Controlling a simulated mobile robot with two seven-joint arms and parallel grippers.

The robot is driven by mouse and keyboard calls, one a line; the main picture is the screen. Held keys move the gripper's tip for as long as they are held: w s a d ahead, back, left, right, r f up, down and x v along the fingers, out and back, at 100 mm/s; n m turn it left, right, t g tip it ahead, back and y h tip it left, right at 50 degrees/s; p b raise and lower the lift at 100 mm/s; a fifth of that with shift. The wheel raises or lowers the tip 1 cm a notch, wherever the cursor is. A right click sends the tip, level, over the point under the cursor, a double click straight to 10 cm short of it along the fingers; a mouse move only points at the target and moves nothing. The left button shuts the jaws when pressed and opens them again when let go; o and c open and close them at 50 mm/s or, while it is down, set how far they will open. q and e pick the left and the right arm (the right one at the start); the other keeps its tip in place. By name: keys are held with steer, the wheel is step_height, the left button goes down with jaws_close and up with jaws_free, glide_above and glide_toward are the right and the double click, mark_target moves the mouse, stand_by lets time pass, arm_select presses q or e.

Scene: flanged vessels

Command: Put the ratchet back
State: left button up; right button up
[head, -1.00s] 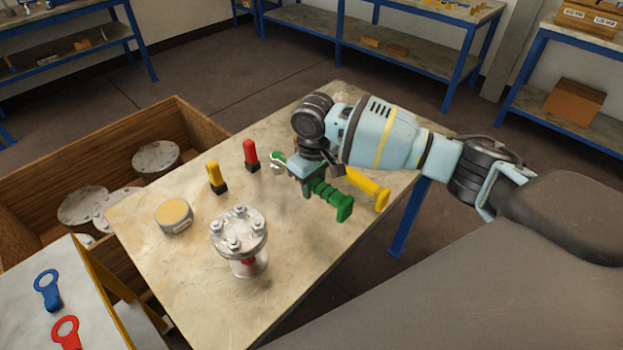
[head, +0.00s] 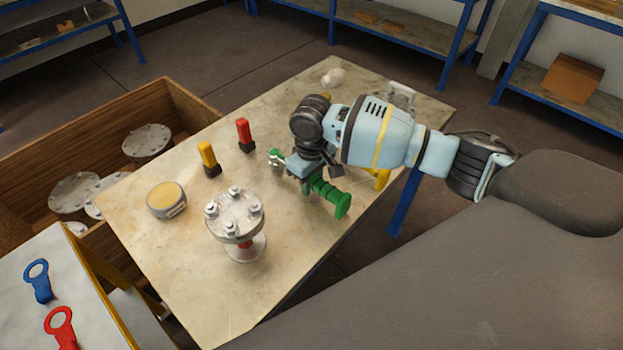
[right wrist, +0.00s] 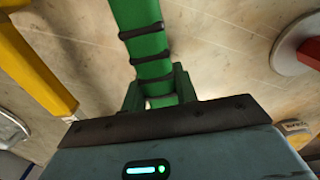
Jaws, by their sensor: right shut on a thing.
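My right gripper (head: 309,178) is shut on the green ratchet (head: 333,199), gripping it by its handle. The ratchet's metal head (head: 275,159) points left and the handle's end points to the lower right. In the right wrist view the green handle (right wrist: 146,35) with black bands runs between the fingers. I cannot tell how high it is above the table (head: 290,275). A yellow-handled tool (head: 383,180) is mostly hidden behind my right arm; a yellow bar (right wrist: 32,70) shows in the right wrist view. My left gripper is out of view.
A wooden crate (head: 60,137) holds metal discs. Blue (head: 39,280) and red (head: 61,328) ring tags lie on a side surface.

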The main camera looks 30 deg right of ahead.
steer(key=shift+f, duration=0.4)
steer(key=o, duration=1.6)
steer(key=shift+f, duration=0.15)
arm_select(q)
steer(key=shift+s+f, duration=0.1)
arm_select(e)
steer(key=shift+o, duration=0.2)
steer(key=shift+r+p, duration=1.4)
steer(key=shift+r, duration=1.2)
steer(key=shift+r+p, duration=0.45)
steer(key=shift+r, duration=0.55)
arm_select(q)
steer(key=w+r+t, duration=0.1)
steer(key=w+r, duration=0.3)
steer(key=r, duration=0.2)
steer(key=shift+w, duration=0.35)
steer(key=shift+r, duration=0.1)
arm_select(e)
steer(key=shift+f, duration=0.1)
